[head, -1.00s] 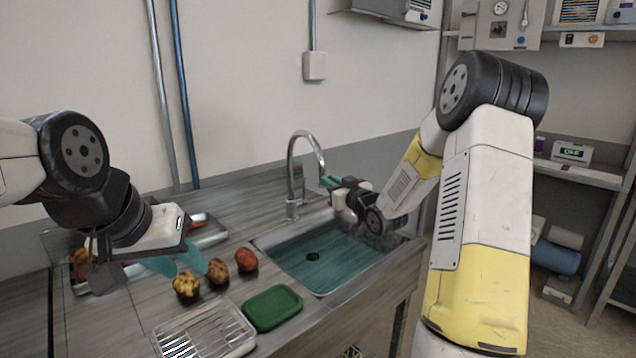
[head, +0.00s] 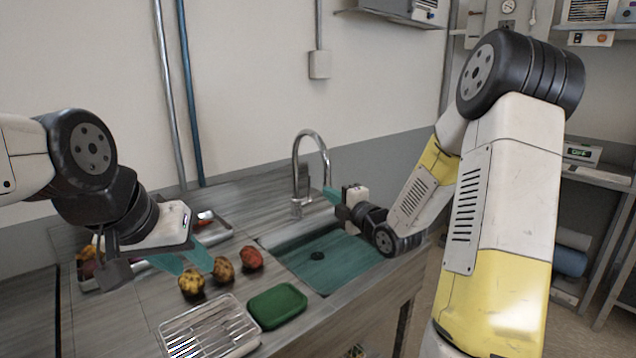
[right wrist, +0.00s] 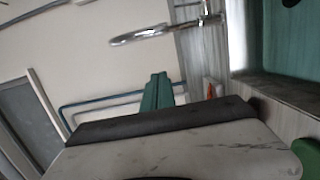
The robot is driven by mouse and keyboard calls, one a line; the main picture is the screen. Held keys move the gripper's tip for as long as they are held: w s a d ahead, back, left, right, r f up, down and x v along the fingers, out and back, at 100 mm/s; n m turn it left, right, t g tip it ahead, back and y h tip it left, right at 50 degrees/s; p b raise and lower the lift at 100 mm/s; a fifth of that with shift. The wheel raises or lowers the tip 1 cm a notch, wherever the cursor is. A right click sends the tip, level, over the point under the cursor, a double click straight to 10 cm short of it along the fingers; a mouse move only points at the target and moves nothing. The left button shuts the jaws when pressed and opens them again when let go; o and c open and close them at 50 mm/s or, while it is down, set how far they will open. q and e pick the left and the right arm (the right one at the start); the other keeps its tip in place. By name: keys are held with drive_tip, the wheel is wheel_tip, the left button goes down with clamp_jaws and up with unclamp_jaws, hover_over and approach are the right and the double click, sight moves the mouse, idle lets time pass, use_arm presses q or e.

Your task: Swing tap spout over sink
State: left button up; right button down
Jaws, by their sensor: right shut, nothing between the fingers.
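The chrome tap (head: 296,168) stands upright behind the sink (head: 345,262), a teal-looking basin in the counter. Its curved spout (head: 324,152) arcs to the right in the head view, its end near the sink's back edge. My right gripper (head: 331,193) is shut and empty, its green fingers just below the spout's end. In the right wrist view the shut fingers (right wrist: 157,90) lie below the spout (right wrist: 160,34), with a gap between them in the picture; contact cannot be confirmed. My left gripper (head: 190,268) is open and empty above the counter at left.
Several potato-like vegetables (head: 223,269) lie on the counter left of the sink. A green dish (head: 277,306) and a wire rack (head: 208,330) are at the front. A metal tray (head: 215,232) with items sits behind my left gripper. The wall rises behind the tap.

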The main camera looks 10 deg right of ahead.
sight(330, 178)
drive_tip(key=w, duration=0.9)
drive_tip(key=shift+w, duration=0.25)
drive_tip(key=shift+w+d, duration=0.3)
drive_tip(key=shift+d, duration=0.4)
drive_tip(key=shift+w+d, duration=0.3)
drive_tip(key=shift+d, duration=0.35)
drive_tip(key=shift+a, duration=0.1)
